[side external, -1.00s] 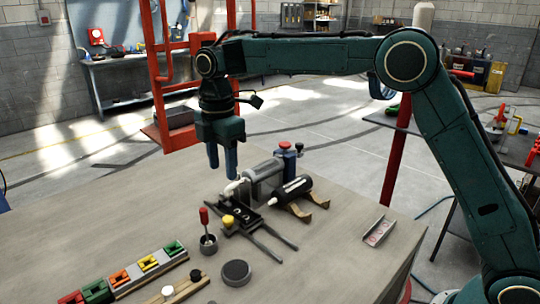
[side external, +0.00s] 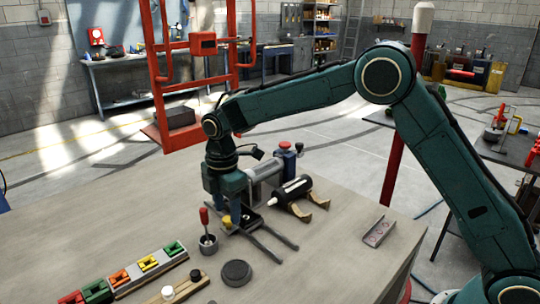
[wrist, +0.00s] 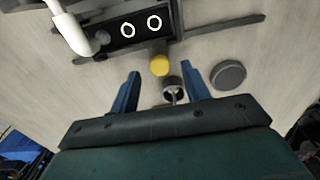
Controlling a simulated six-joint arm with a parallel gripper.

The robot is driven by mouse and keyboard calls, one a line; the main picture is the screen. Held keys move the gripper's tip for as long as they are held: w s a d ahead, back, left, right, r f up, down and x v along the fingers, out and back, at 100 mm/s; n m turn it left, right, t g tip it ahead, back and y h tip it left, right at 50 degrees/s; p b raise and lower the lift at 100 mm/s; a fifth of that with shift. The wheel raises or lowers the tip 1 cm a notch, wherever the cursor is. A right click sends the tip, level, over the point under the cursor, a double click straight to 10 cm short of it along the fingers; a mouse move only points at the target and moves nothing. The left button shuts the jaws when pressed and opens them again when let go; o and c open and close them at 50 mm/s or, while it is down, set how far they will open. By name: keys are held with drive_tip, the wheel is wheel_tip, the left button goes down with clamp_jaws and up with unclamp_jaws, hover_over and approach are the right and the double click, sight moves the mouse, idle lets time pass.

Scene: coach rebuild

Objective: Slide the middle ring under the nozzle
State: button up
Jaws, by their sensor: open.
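A black slide tray (wrist: 165,32) lies across the top of the wrist view, with two white-edged rings in it: one nearer the nozzle (wrist: 128,30) and one farther right (wrist: 154,21). I cannot tell for certain which is the middle ring. The white bent nozzle (wrist: 72,32) comes down at the tray's left end. A yellow knob (wrist: 160,65) sits at the tray's near edge. My gripper (wrist: 161,72) is open and empty, its blue fingers pointing toward the knob. In the side view my gripper (side external: 236,212) is low over the tray and hides the nozzle and rings.
A cup with a red-handled tool (side external: 208,243) and a dark round disc (side external: 236,272) stand near the tray. A grey cylinder (side external: 268,172) and a black cylinder on a wooden cradle (side external: 292,190) stand behind. Coloured blocks (side external: 148,264) sit front left. The table's right front is mostly clear.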

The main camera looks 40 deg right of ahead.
drive_tip(key=shift+f, duration=1)
drive_tip(key=shift+c, duration=0.2)
clamp_jaws()
drive_tip(key=shift+w+r, duration=0.1)
drive_tip(key=shift+w, duration=1.7)
drive_tip(key=shift+o, duration=0.2)
unclamp_jaws()
